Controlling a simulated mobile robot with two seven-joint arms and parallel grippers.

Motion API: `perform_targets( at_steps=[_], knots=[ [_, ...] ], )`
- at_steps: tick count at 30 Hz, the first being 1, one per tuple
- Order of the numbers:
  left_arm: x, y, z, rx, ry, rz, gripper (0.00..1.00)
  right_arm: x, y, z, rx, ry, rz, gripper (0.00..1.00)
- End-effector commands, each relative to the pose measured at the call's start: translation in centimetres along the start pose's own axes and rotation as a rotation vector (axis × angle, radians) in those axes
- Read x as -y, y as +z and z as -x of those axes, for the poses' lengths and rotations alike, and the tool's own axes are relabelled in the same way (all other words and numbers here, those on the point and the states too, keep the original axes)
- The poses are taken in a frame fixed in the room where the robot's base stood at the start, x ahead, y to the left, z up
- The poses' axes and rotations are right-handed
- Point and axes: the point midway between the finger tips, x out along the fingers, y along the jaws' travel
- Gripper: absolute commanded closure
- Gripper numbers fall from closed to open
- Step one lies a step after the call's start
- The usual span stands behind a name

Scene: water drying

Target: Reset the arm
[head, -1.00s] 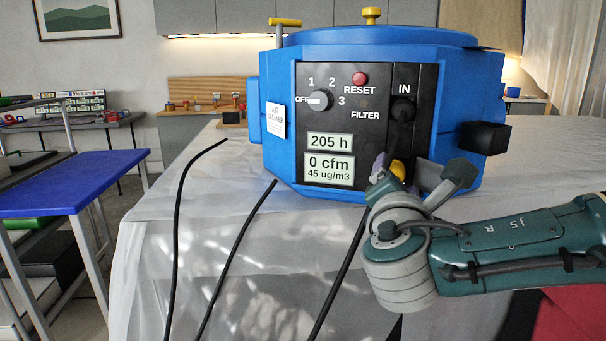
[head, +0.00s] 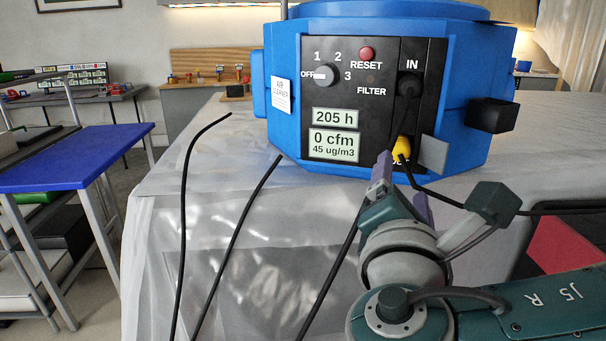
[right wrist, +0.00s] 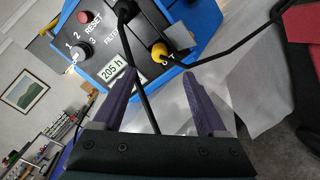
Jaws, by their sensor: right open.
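My right gripper (head: 402,182) is open, with purple fingers, in front of the lower right of the blue air cleaner's panel. It also shows in the right wrist view (right wrist: 148,82), with nothing between its fingers. The yellow plug (head: 402,149) sits at the panel's lower right socket, just beyond the fingertips and apart from them. It shows in the right wrist view (right wrist: 159,51) too. A black cable runs from it to the right. My left gripper is not in view.
The blue air cleaner (head: 350,182) stands on a table (head: 240,200) covered with plastic sheeting. Its dial (head: 323,76) points at OFF. Loose black cables (head: 185,230) hang over the front edge. A blue-topped table (head: 75,160) stands at the left.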

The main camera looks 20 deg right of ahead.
Motion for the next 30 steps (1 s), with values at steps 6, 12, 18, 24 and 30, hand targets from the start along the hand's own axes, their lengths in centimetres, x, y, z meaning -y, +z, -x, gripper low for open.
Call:
perform_targets(
  at_steps=[6, 12, 18, 24, 30],
  knots=[
    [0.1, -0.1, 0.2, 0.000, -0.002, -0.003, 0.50, 0.1, -0.1, 0.3, -0.016, -0.017, -0.014, 0.25],
    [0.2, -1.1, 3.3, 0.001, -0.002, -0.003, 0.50, 2.0, -2.1, 6.3, -0.245, -0.336, -0.277, 0.25],
    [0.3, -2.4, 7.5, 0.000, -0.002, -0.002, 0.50, 3.7, -1.6, 16.0, -0.432, -0.912, -0.764, 0.25],
    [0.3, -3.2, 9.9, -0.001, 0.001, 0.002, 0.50, 4.2, 2.1, 20.4, -0.385, -1.259, -1.114, 0.25],
    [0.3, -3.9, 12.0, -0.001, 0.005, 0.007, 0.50, 4.6, 6.9, 22.6, -0.253, -1.454, -1.371, 0.25]
  ],
)
